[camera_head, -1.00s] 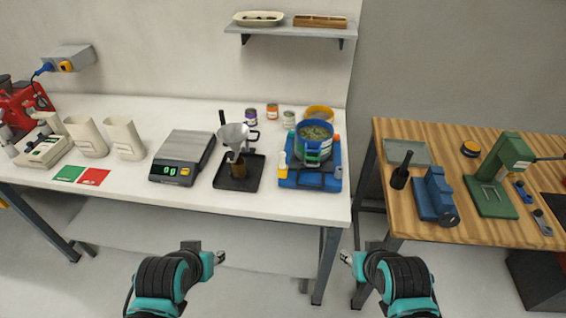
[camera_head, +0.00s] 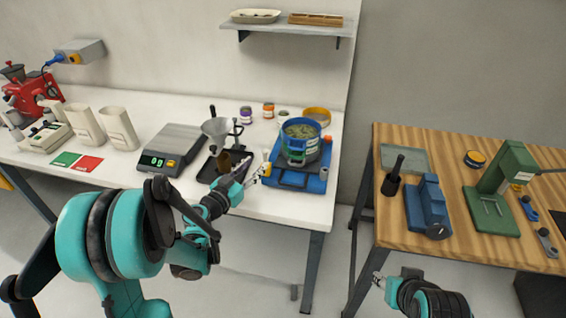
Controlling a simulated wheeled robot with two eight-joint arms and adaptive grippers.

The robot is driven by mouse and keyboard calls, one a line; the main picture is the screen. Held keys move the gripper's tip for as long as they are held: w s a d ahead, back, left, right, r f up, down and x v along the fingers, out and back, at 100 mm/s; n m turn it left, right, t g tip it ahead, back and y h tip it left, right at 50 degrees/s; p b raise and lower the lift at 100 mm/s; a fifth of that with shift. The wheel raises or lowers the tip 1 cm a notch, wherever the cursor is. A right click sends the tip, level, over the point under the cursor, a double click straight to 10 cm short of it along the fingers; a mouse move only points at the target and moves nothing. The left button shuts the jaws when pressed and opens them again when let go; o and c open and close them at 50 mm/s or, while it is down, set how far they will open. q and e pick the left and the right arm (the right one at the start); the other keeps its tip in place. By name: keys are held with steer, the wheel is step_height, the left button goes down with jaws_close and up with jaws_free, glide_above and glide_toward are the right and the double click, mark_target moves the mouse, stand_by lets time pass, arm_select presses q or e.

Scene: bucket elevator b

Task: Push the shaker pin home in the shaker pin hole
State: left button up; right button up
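The shaker stands on the white bench, with a blue base (camera_head: 312,182) and a blue-rimmed round sieve (camera_head: 301,140) holding greenish material. A small yellow-orange part (camera_head: 267,168) shows at the base's left side; it may be the shaker pin, but it is too small to be sure. The pin hole cannot be made out. My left gripper (camera_head: 258,175) reaches in from the left, its tips close beside that part. Whether they touch it or are open or shut is unclear. My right gripper (camera_head: 378,280) is low in front of the wooden table, away from the shaker.
A scale (camera_head: 172,149) reading 0 g and a funnel stand (camera_head: 217,131) over a dark tray are left of the shaker. Small jars (camera_head: 268,110) and a yellow ring (camera_head: 318,115) are behind it. The wooden table (camera_head: 465,240) with a green press (camera_head: 509,175) is at right.

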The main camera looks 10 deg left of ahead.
mark_target(265, 153)
arm_select(q)
steer(key=shift+t, duration=0.4)
steer(key=x, duration=0.2)
steer(key=b+x, duration=0.1)
steer(key=x, duration=0.2)
steer(key=f+b+x, duration=0.1)
steer(key=x, duration=0.2)
steer(key=shift+w+a, duration=0.35)
jaws_close()
arm_select(e)
steer(key=shift+d+f, duration=0.25)
steer(key=shift+f, duration=0.35)
steer(key=shift+d+f, duration=0.2)
steer(key=shift+f, duration=0.35)
